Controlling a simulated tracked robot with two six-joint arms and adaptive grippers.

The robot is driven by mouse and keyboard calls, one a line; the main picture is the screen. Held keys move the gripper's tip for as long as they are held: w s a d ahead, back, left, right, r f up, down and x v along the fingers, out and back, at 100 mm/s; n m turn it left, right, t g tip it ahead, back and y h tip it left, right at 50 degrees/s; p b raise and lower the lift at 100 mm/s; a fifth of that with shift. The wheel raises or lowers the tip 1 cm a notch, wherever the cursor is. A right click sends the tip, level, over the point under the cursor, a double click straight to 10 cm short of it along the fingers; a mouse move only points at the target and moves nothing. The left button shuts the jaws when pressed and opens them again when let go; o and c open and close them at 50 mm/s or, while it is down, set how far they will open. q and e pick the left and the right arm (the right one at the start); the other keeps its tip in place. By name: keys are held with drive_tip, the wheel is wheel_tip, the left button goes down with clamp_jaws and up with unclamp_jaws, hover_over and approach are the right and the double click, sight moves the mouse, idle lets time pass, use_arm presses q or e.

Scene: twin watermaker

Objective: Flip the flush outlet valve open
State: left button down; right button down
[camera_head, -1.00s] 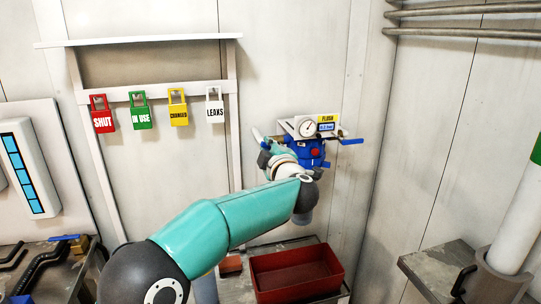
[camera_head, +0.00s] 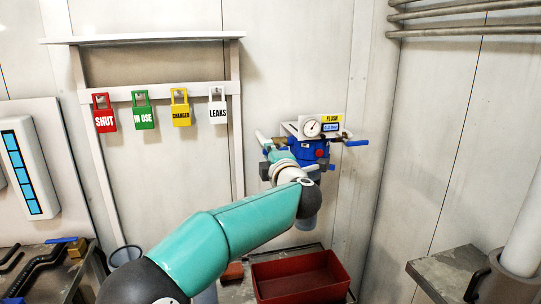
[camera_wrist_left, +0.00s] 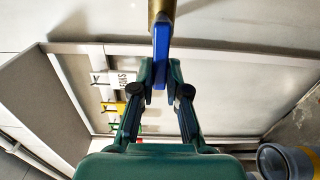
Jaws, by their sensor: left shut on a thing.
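The flush unit is a blue housing (camera_head: 312,150) on the back wall with a white gauge panel (camera_head: 312,127) and a yellow FLUSH label (camera_head: 331,118). A blue lever (camera_wrist_left: 160,55) on a brass fitting (camera_wrist_left: 161,10) shows in the left wrist view, pointing down from the fitting between my fingers. My left gripper (camera_wrist_left: 160,78) is shut on this lever near its free end. In the head view my left gripper (camera_head: 276,150) is at the left side of the housing, and the lever in it is mostly hidden. Another blue lever (camera_head: 356,143) sticks out to the right. My right gripper is not in view.
A red bin (camera_head: 300,277) stands below the unit. Several tags, such as the white LEAKS tag (camera_head: 218,108), hang on a rack at the left. A bench corner (camera_head: 445,270) and a white pipe (camera_head: 525,225) stand at the right.

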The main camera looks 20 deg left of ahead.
use_arm(q)
drive_tip(key=shift+a+f, duration=0.1)
drive_tip(key=shift+f, duration=0.35)
drive_tip(key=c, duration=1.4)
unclamp_jaws()
drive_tip(key=shift+s+r, duration=0.1)
drive_tip(key=shift+c, duration=0.2)
drive_tip(key=shift+r, duration=0.15)
drive_tip(key=v, duration=1.2)
